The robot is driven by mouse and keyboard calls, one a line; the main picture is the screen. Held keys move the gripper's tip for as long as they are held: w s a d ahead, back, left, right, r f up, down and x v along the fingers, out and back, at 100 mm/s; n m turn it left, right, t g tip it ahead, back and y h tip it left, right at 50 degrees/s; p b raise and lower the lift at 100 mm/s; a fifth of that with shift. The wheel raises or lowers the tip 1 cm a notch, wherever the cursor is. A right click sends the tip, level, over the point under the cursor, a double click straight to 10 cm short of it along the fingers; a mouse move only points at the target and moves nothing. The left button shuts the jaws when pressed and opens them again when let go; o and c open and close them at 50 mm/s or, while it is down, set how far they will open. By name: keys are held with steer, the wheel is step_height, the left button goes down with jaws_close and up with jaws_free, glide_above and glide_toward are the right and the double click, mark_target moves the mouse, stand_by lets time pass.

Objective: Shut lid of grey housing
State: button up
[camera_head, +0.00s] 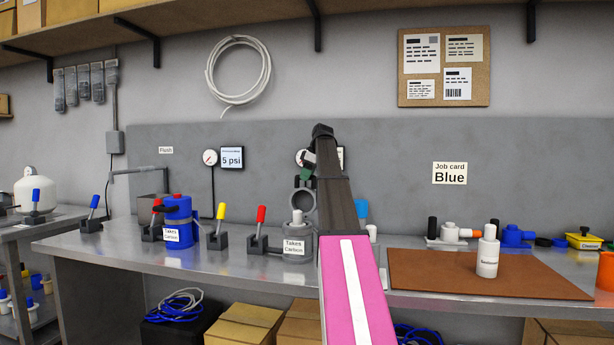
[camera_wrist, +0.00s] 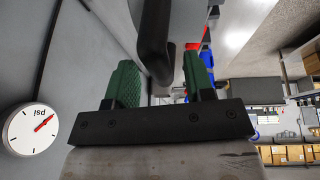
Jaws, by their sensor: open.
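A red-handled valve (camera_head: 260,232) and a blue housing (camera_head: 179,222) stand left of the grey one. A gauge (camera_wrist: 31,129) is on the wall close to my gripper. A white bottle (camera_head: 487,252) stands on the brown mat (camera_head: 430,277) to the right.

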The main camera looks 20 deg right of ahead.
jaws_close()
steer(key=shift+s, duration=0.1)
